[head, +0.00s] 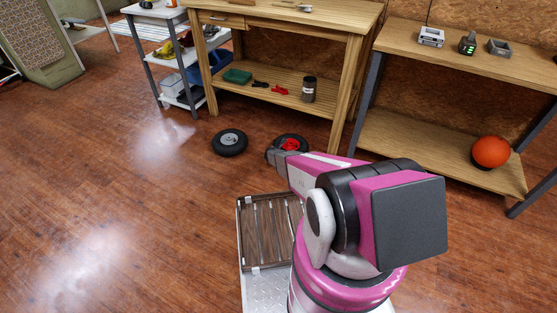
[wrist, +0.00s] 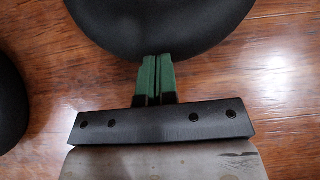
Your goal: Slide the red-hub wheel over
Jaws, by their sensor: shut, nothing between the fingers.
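The red-hub wheel (head: 291,139) lies on the wooden floor in front of the workbench, partly hidden behind my arm in the head view. Its red hub shows above my wrist. In the wrist view a black tyre (wrist: 160,22), most likely this wheel's, fills the top middle; its hub is out of frame. My gripper (wrist: 158,60) is shut and empty, its green fingertips at the tyre's near edge. I cannot tell whether they touch it. In the head view my arm hides the fingertips.
A second wheel (head: 230,142) with a grey hub lies to the left; a dark tyre edge (wrist: 8,105) shows at the wrist view's left. The workbench (head: 275,88) stands behind, a shelf unit (head: 420,140) with an orange ball (head: 491,152) to the right. The left floor is clear.

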